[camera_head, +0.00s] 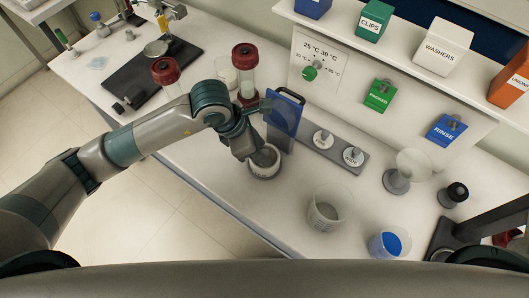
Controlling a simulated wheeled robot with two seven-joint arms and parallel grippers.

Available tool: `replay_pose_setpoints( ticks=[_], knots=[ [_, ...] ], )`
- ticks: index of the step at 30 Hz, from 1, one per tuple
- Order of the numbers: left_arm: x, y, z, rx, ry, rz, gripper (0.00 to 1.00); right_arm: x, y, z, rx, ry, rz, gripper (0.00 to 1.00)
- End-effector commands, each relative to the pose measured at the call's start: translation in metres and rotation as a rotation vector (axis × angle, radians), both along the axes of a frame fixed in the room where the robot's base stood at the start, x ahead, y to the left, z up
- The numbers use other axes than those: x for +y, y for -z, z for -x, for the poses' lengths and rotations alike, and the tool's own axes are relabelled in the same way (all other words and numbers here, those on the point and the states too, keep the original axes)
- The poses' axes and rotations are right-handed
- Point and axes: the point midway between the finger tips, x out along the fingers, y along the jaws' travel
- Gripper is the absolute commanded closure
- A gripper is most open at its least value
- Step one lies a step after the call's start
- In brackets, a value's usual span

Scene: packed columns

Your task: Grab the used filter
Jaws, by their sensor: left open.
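My left gripper (262,152) points down at a small round pale cup (264,173) with a label on its front, near the bench's front edge. The gripper is open, its fingertips at the cup's mouth. The wrist and fingers cover part of the cup. I cannot tell whether they touch it or what lies inside. No piece can be surely picked out as the used filter. My right gripper is not in view.
A grey strip (337,148) with two labelled round pieces lies to the right. A clear beaker (328,207) and a beaker with blue contents (389,242) stand nearer. Red-capped columns (244,58) stand behind the arm.

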Motion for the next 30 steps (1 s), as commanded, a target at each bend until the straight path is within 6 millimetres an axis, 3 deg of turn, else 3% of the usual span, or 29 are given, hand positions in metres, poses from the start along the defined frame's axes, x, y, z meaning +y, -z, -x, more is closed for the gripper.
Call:
replay_pose_setpoints(
  ticks=[17, 22, 30],
  knots=[
    [-0.0027, 0.0068, -0.0011, -0.002, 0.001, 0.001, 0.60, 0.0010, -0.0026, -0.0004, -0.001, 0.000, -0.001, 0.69],
    [-0.0027, 0.0067, -0.0010, -0.002, 0.001, 0.001, 0.98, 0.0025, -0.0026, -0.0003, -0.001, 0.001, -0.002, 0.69],
    [-0.0027, 0.0066, -0.0012, -0.002, 0.001, 0.001, 1.00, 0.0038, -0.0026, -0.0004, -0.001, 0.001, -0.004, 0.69]
  ],
)
